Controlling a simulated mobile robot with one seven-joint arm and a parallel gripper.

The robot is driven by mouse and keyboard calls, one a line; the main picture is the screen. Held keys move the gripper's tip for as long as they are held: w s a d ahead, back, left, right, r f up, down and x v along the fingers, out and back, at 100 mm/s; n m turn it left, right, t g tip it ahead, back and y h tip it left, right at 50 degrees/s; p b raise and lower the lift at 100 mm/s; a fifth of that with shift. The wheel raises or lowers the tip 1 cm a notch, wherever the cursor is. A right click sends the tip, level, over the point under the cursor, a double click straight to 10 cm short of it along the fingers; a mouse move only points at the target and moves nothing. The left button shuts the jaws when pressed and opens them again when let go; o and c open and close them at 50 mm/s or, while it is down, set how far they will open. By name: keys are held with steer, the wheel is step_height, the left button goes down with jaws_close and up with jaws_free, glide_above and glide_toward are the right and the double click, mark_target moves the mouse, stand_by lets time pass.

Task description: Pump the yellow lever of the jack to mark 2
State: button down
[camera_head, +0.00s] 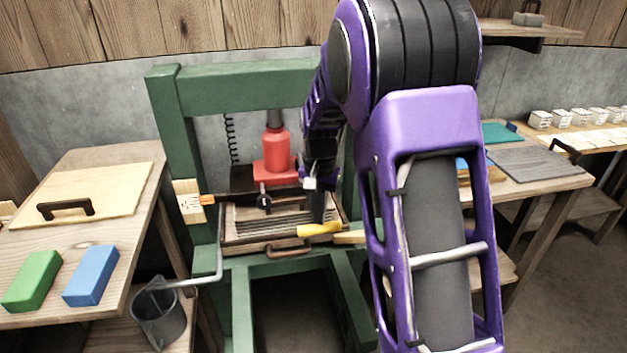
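The red jack (275,155) stands inside the green press frame (245,93). The yellow lever (318,229) shows as a short, nearly level bar at the right front of the press. My gripper (318,207) points down just above and behind the lever. I cannot tell whether it touches the lever, and the arm hides much of its fingers. A pale plate with small marks (188,197) is fixed to the left post, with an orange pointer (207,199) at it. The mark numbers are too small to read.
A wooden tray with a handle (288,250) sits under the jack. The left table (130,240) holds a lidded board (110,190), a green block (32,281) and a blue block (91,275).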

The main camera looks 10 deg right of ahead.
step_height(320, 180, down, 3)
steer(key=shift+r+b, duration=0.1)
steer(key=shift+b, duration=0.45)
step_height(320, 180, up, 14)
steer(key=p, duration=0.8)
steer(key=shift+p, duration=0.35)
steer(key=shift+f, duration=0.2)
step_height(320, 180, down, 14)
steer(key=b, duration=0.8)
step_height(320, 180, up, 14)
steer(key=p, duration=0.8)
